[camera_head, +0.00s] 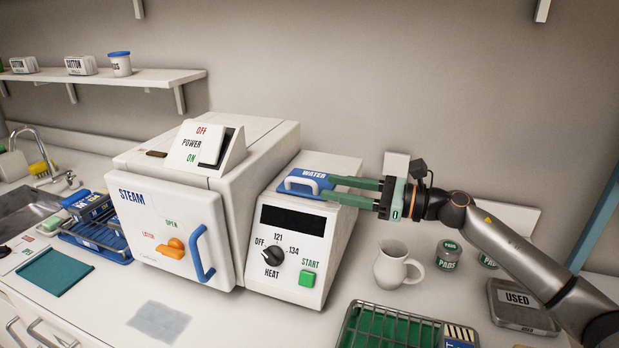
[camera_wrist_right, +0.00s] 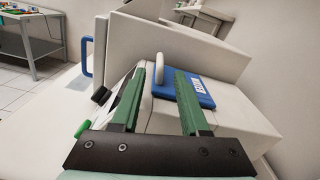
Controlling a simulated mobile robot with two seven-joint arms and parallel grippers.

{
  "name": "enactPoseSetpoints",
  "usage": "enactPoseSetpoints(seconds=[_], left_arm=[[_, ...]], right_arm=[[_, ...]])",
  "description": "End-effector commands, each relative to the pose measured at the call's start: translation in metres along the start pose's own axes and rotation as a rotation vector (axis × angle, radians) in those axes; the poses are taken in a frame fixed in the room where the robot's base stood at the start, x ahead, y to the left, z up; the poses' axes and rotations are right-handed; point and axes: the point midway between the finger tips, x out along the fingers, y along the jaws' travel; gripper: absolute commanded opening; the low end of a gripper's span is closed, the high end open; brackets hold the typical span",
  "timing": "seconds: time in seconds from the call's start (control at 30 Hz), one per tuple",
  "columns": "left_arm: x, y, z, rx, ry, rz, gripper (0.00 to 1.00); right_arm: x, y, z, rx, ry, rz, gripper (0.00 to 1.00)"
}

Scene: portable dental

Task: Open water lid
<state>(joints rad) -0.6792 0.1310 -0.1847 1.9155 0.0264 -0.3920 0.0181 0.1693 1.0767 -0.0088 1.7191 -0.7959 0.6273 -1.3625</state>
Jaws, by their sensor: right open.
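The blue water lid (camera_head: 322,180), labelled WATER, lies flat and closed on top of the steam unit's right-hand section. In the right wrist view the lid (camera_wrist_right: 197,97) and the handle (camera_wrist_right: 159,72) show just beyond the open fingers (camera_wrist_right: 157,75). The handle appears near the gap between the fingertips; I cannot tell whether they touch it. My left gripper is out of view.
The steam unit's door (camera_head: 165,235) with a blue handle is shut. A control panel with a dial (camera_head: 273,256) and green START button (camera_head: 307,279) lies below the lid.

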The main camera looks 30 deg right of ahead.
Motion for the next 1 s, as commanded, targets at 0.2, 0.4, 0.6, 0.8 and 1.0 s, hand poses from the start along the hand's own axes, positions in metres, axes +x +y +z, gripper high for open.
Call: enactPoseSetpoints(seconds=[0.2, 0.4, 0.6, 0.8, 1.0], left_arm=[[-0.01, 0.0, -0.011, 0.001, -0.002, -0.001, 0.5], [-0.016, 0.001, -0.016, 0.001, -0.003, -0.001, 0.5], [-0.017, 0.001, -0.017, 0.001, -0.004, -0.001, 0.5], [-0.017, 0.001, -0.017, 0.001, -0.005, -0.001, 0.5], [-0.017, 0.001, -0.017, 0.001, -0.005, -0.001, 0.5]], right_arm=[[0.03, -0.001, 0.005, 0.0, -0.004, 0.0, 0.45], [0.052, -0.001, 0.003, 0.001, -0.003, 0.0, 0.45], [0.061, 0.0, 0.001, -0.001, 0.0, 0.001, 0.45], [0.061, 0.0, 0.0, -0.001, 0.001, 0.001, 0.45], [0.061, 0.0, 0.0, -0.001, 0.0, 0.001, 0.28]])
